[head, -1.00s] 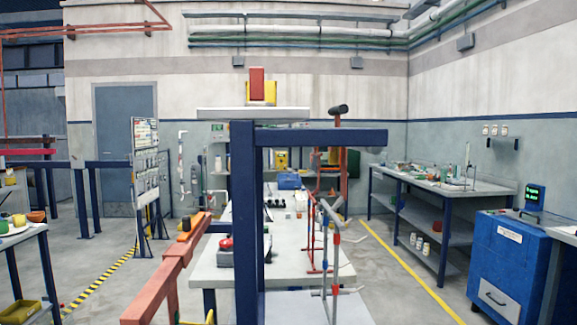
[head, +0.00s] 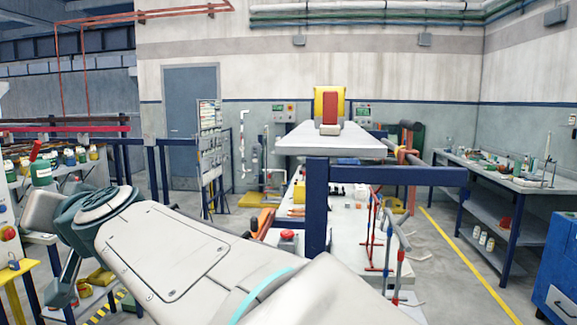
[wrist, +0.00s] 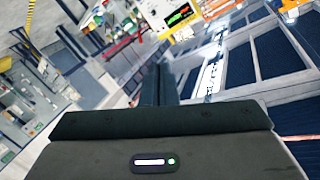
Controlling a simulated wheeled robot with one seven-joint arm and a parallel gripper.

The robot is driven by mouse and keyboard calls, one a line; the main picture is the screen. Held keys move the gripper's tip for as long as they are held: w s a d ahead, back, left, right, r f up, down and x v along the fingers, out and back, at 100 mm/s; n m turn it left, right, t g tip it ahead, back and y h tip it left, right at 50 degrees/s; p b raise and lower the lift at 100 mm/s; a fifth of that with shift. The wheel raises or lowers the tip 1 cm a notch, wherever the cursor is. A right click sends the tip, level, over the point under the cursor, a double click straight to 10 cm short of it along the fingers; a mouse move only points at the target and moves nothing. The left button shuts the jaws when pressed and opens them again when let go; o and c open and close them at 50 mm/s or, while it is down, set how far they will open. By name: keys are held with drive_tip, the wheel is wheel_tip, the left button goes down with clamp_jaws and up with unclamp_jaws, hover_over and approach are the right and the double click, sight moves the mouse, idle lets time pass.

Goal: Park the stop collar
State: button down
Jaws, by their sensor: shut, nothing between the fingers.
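I cannot pick out the stop collar for certain. Small red and blue bands show on a grey bent-rod stand (head: 394,240) in the head view, right of the dark blue post, too small to tell apart. In the wrist view my gripper (wrist: 160,72) is shut and empty, its dark fingers together, pointing out over the room. It is well away from the stand and touches nothing that I can see. In the head view my pale arm crosses the lower left, and the fingers cannot be made out there.
A dark blue post (head: 317,205) carries a pale shelf (head: 335,147) with a red and yellow block (head: 329,105). A blue beam (head: 415,175) runs right from it. A long workbench (head: 500,178) stands at the right wall, a blue cabinet (head: 560,270) nearer. Floor lies clear between.

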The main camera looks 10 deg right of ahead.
drive_tip(key=w+d+r+m+t+h+p, duration=0.1)
drive_tip(key=w+d+r+m+t+h, duration=0.2)
drive_tip(key=w+d+m+h, duration=0.25)
drive_tip(key=w+d+r+m+t+h+p, duration=0.1)
drive_tip(key=w+d+r+m+t+h, duration=0.15)
drive_tip(key=d+m+h, duration=0.45)
drive_tip(key=w+d+r+m+t+h+p, duration=0.1)
drive_tip(key=w+d+r+m+t+h, duration=0.15)
drive_tip(key=w+d+m, duration=0.4)
drive_tip(key=s+d+f+m+g+h+p, duration=0.1)
drive_tip(key=s+d+f+m+g+h, duration=0.1)
drive_tip(key=d+m+g+h, duration=0.55)
drive_tip(key=s+d+f+m+g+h+p, duration=0.2)
drive_tip(key=d+f+m+g+h, duration=0.3)
drive_tip(key=d, duration=0.6)
drive_tip(key=s+d+m+g+h+p, duration=0.15)
drive_tip(key=d+m+g+h, duration=0.3)
drive_tip(key=d+m, duration=0.45)
drive_tip(key=w+d+g+y+p, duration=0.1)
drive_tip(key=w+d+p, duration=0.2)
drive_tip(key=d, duration=0.9)
drive_tip(key=shift+p, duration=0.6)
drive_tip(key=shift+d, duration=0.15)
